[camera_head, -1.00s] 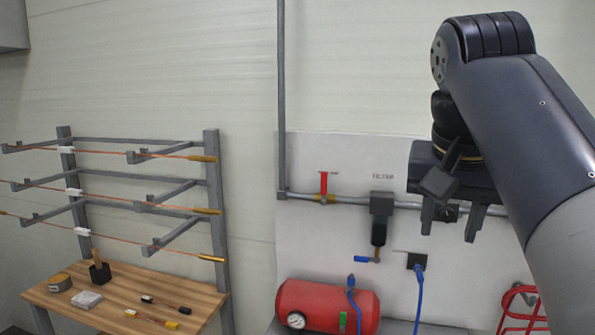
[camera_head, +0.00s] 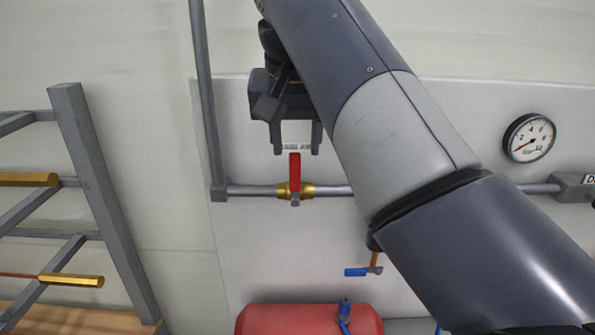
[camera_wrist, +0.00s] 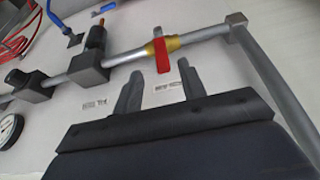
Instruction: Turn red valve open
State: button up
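The red valve handle (camera_head: 295,172) stands upright across the grey pipe, above a brass valve body (camera_head: 308,190). In the wrist view the red handle (camera_wrist: 162,55) points toward the gap between my fingers, with the brass body (camera_wrist: 172,43) behind it. My gripper (camera_head: 297,146) is open, fingers pointing down, with the handle's top just below the gap. I see no contact with the handle; the exact depth gap is hard to tell.
The grey pipe (camera_head: 335,190) runs along the wall panel, joining a vertical pipe (camera_head: 204,100) at left. A blue-handled valve (camera_head: 357,272) sits lower right, near my arm. A red tank (camera_head: 300,320) is below, a gauge (camera_head: 529,137) at right, a metal rack (camera_head: 105,190) at left.

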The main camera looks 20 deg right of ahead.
aim_at(295, 164)
jog(key=x, duration=0.7)
jog(key=shift+w, duration=0.2)
jog(key=shift+c, duration=0.3)
grip_shut()
